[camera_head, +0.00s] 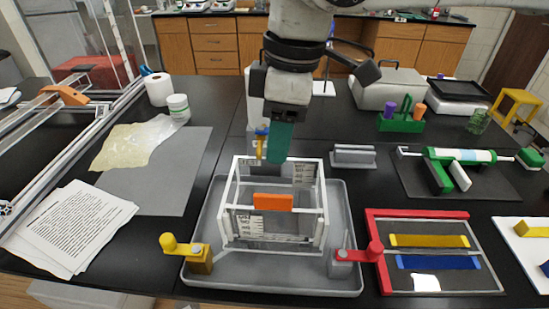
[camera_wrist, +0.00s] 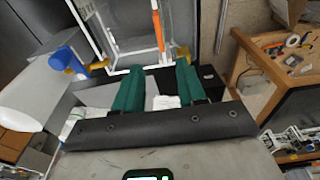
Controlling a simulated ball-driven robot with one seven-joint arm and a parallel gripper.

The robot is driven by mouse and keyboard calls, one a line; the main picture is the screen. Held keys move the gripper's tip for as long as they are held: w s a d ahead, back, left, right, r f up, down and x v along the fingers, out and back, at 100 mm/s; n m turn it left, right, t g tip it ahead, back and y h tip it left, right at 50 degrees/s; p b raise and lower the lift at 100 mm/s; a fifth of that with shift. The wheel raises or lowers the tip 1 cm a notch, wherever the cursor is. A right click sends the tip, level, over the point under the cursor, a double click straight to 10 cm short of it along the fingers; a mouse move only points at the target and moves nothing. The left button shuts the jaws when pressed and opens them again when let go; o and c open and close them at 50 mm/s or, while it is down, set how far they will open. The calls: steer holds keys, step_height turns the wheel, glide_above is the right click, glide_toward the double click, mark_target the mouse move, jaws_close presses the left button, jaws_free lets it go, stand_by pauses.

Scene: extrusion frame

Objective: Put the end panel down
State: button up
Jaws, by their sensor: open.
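A white-edged, box-shaped frame (camera_head: 321,195) stands upright in a grey tray (camera_head: 345,282). An orange block (camera_head: 273,202) sits at its near side, against what looks like the end panel; the panel's own edges are hard to tell from the frame. The orange piece (camera_wrist: 158,30) and white frame bars (camera_wrist: 85,12) also show in the wrist view. My gripper (camera_head: 278,158) has green fingers pointing down above the frame's far side. In the wrist view, its fingers (camera_wrist: 147,70) are apart with nothing held between them.
A yellow clamp (camera_head: 199,257) and a red clamp (camera_head: 374,252) stand at the tray's near corners. A blue-and-yellow clamp (camera_head: 262,140) is beside my fingers. Papers (camera_head: 72,228) lie left; a red-edged tray (camera_head: 375,262) lies right. The grey mat (camera_head: 170,192) has bare room.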

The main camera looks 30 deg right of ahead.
steer(key=shift+s+d+r, duration=0.1)
steer(key=shift+d+r, duration=0.05)
steer(key=shift+r, duration=1.2)
